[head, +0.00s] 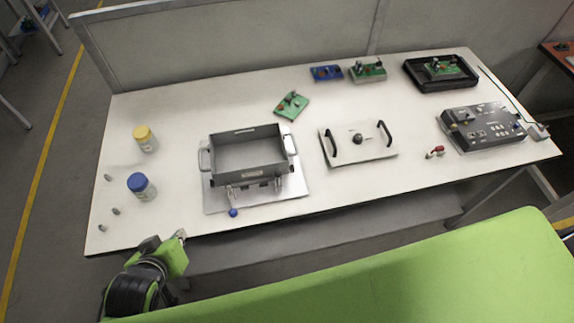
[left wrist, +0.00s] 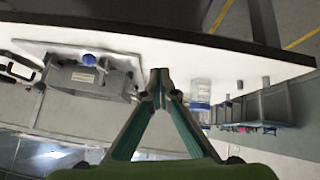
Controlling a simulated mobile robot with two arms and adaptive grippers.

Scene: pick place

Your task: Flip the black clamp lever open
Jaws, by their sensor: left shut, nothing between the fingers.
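A grey metal box fixture (head: 248,153) sits on a light plate (head: 296,188) left of the table's middle. Clamp hardware (head: 252,187) is on its front side, too small to make out a black lever for certain. A blue ball knob (head: 233,212) sticks out at the plate's front edge; it also shows in the left wrist view (left wrist: 88,57), beside the box (left wrist: 90,77). My left gripper (head: 181,236) is shut and empty at the table's front edge, left of the fixture and apart from it. Its fingertips (left wrist: 160,78) meet in the left wrist view. My right gripper is out of view.
A blue-capped jar (head: 141,186) and a yellow-capped jar (head: 145,139) stand at the left, near several small pegs. A lid plate with black handles (head: 359,143) lies right of the fixture. Circuit boards, a black tray (head: 412,72) and a dark device (head: 482,128) are farther off.

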